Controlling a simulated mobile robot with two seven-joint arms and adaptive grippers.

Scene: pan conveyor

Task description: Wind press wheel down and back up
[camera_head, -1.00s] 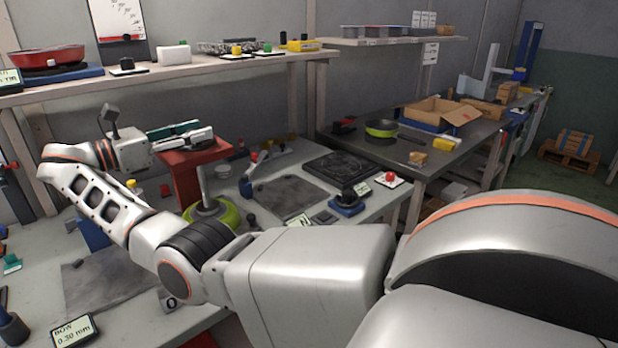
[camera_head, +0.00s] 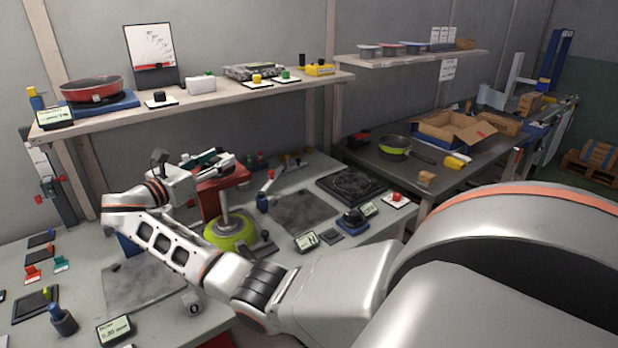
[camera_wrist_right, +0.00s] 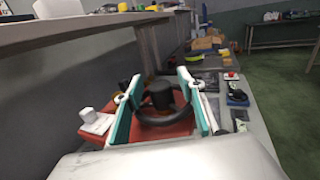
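The press has a red top (camera_head: 209,207), a metal column and a yellow-green round base (camera_head: 231,233) on the near bench. In the right wrist view its black handwheel (camera_wrist_right: 160,119), with a thick hub, sits above the red top (camera_wrist_right: 176,131). My right gripper (camera_head: 218,163) is over the press top. In the right wrist view, my right gripper (camera_wrist_right: 160,105) has its teal-padded fingers apart, one on each side of the wheel. Whether the pads touch the rim, I cannot tell. In the head view the wheel is mostly hidden by the gripper. My left gripper is not in view.
A shelf (camera_head: 190,105) with a red pan (camera_head: 92,89) runs behind and above the press. Small tools and a display (camera_head: 306,242) stand on the bench. A dark plate (camera_head: 350,186) lies to the right. A side table holds a green pan (camera_head: 394,146) and an open carton.

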